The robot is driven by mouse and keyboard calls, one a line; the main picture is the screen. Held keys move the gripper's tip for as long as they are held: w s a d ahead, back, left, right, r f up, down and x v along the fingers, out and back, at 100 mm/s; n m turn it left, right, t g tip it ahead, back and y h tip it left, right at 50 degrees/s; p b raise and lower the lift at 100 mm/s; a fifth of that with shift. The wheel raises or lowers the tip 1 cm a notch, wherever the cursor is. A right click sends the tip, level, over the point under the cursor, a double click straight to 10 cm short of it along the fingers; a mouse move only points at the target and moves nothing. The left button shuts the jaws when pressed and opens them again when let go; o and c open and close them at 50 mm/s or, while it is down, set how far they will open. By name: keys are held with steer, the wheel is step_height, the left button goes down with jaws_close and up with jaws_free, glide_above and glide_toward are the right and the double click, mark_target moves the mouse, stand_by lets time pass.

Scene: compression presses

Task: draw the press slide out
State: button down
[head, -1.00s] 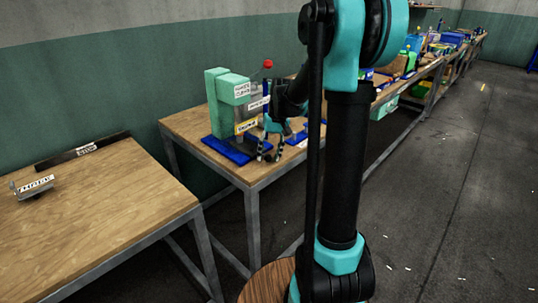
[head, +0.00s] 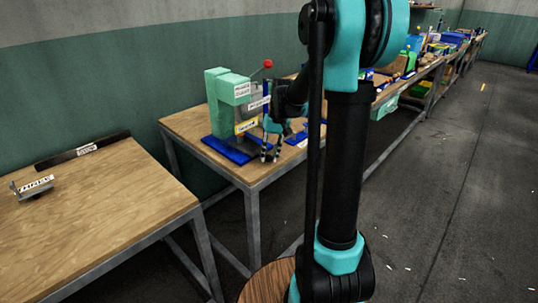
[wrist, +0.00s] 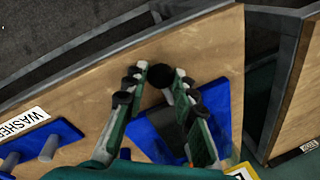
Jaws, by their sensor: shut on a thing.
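The press (head: 222,105) is a pale green frame on a blue base (head: 232,152), with a red ball (head: 268,63) on its lever. It stands near the front edge of the middle bench. My gripper (head: 270,157) points down at the front of the press. In the wrist view my gripper (wrist: 160,82) has its fingers closed around a black round knob (wrist: 160,75) at the slide's front. The grey slide (wrist: 170,128) shows partly between the fingers over the blue base; the fingers hide much of it.
A blue fixture with pegs (wrist: 48,146) and a WASHER label (wrist: 22,123) lies beside the press. A separate bench (head: 110,200) stands at the left with a small metal part (head: 32,186).

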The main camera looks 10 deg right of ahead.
steer(key=s+d, duration=0.6)
steer(key=s, duration=0.2)
steer(key=shift+s, duration=0.2)
steer(key=shift+d, duration=0.1)
steer(key=c, duration=1.2)
jaws_free()
steer(key=r, duration=0.4)
steer(key=d+r, duration=0.1)
steer(key=r, duration=0.3)
steer(key=d+r, duration=0.1)
steer(key=r, duration=0.2)
steer(key=shift+d+r, duration=0.15)
steer(key=shift+r, duration=0.25)
